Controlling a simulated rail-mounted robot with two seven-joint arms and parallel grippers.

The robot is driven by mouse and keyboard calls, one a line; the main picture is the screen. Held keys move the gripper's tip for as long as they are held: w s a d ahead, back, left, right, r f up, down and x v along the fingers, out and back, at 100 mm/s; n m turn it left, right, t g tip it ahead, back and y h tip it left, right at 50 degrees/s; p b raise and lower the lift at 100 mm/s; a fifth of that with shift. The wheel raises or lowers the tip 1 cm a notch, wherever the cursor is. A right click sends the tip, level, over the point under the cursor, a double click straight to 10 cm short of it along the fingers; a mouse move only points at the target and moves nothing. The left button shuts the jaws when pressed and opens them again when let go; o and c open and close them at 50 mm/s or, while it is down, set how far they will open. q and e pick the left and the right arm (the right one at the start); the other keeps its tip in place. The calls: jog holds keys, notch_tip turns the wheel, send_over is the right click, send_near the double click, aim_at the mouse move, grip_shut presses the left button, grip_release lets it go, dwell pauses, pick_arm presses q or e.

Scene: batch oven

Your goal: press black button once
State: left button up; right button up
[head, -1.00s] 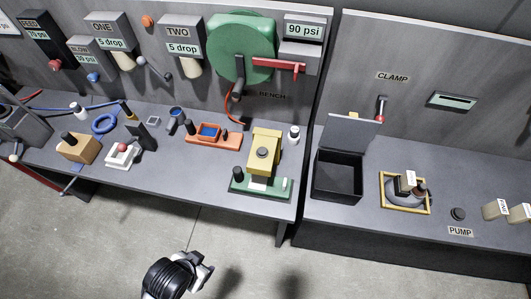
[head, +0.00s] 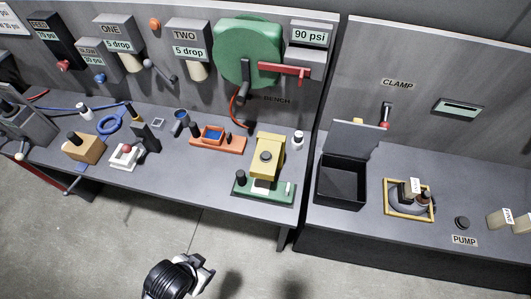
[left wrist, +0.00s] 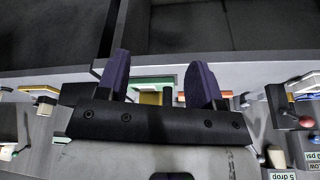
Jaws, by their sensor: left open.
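A round black button (head: 462,222) sits on the right-hand bench, just behind the PUMP label (head: 464,240). Another dark round knob (head: 265,157) tops the yellow press on the left-hand bench. My left gripper (left wrist: 158,62) shows in the left wrist view with its two dark purple fingers apart and nothing between them. A black and white part of my arm (head: 172,280) is low in the head view, over the floor and well away from the black button. My right gripper is not in view.
An open black box (head: 342,184) and a yellow-framed fixture (head: 408,215) stand left of the button. Pale labelled blocks (head: 500,219) are to its right. A red-tipped CLAMP lever (head: 385,117) is on the back panel. Floor in front is clear.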

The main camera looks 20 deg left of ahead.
pick_arm(q)
grip_shut()
dwell(0.3)
dwell(1.2)
